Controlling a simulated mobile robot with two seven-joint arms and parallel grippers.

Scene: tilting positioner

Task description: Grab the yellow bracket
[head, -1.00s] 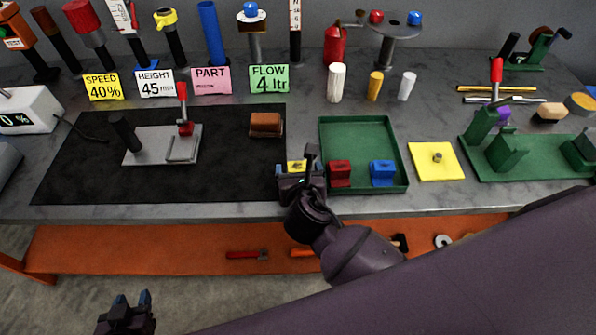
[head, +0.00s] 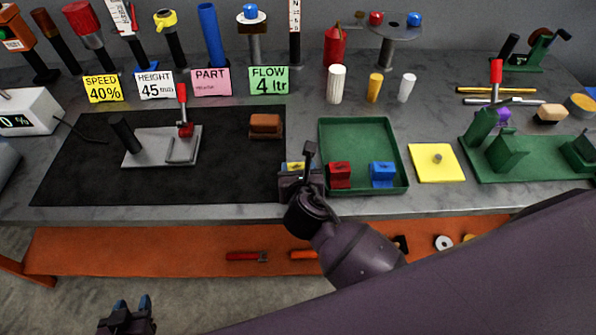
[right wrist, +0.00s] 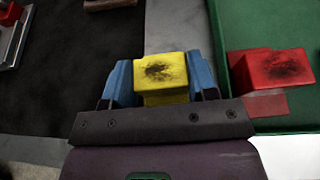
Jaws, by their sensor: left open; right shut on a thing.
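The yellow bracket (right wrist: 165,72) is between the two blue fingers of my right gripper (right wrist: 166,82) in the right wrist view, and the gripper is shut on it. Its top has a dark smudge. In the head view, the yellow bracket (head: 296,166) shows only in part behind my right gripper (head: 301,180), at the left edge of the green tray (head: 366,130). Whether it touches anything beneath is hidden. My left gripper (head: 127,312) is open and empty, low at the left, in front of the bench.
A red bracket (head: 340,174) and a blue bracket (head: 382,173) sit in the tray's front part. A black mat (head: 80,180) with a grey clamp fixture (head: 150,150) and a brown block (head: 266,124) lies left. A yellow plate (head: 436,163) lies right of the tray.

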